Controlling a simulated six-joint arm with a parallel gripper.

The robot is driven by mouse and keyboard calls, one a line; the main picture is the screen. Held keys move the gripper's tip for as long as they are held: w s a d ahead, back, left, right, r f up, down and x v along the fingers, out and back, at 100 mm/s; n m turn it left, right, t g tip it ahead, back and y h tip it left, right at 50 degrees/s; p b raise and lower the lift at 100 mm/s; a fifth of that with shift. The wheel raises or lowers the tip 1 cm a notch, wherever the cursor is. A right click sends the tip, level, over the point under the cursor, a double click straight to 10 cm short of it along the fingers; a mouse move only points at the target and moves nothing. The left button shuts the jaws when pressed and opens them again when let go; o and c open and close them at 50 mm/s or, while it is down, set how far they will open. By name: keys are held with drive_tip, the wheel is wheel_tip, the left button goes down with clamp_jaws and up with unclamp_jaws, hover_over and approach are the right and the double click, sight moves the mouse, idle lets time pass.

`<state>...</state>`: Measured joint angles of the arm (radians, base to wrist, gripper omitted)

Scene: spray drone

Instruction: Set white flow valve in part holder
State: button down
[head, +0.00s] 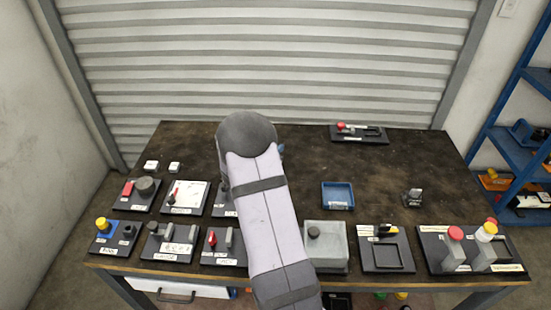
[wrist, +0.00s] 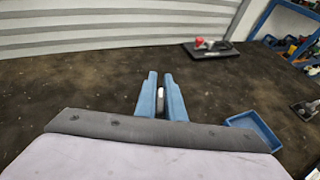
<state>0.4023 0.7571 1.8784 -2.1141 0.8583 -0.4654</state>
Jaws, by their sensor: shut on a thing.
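My gripper (wrist: 160,76) shows in the wrist view with its two blue fingers nearly together over the dark table. A small white piece (wrist: 160,102) shows between the fingers and is held there; it looks like the white flow valve, though most of it is hidden. In the head view my arm hides the gripper and the piece. A shallow blue tray (head: 338,196) with a label on its front stands empty to the right of my arm; it may be the part holder, but I cannot read the label. It also shows in the wrist view (wrist: 254,130), right of the gripper.
A dark plate with a red-handled part (head: 358,133) lies at the back right. A small dark stand (head: 412,197) is right of the tray. Several labelled fixtures line the left and front. A grey box (head: 326,258) is near the front. The back middle is clear.

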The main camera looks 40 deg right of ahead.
drive_tip(key=shift+r, duration=0.75)
drive_tip(key=s+d+r+m+g+b, duration=0.1)
drive_tip(key=s+d+r+m+g, duration=0.15)
drive_tip(key=s+d, duration=0.75)
drive_tip(key=s+d+r+m+g, duration=0.25)
drive_tip(key=s+d+g, duration=0.2)
drive_tip(key=s, duration=0.95)
drive_tip(key=m+g+y, duration=0.3)
drive_tip(key=m+g, duration=0.5)
hover_over(400, 254)
wheel_tip(400, 254, down, 3)
drive_tip(key=shift+f, duration=5.1)
drive_tip(key=shift+f+b, duration=0.1)
drive_tip(key=shift+b, duration=0.2)
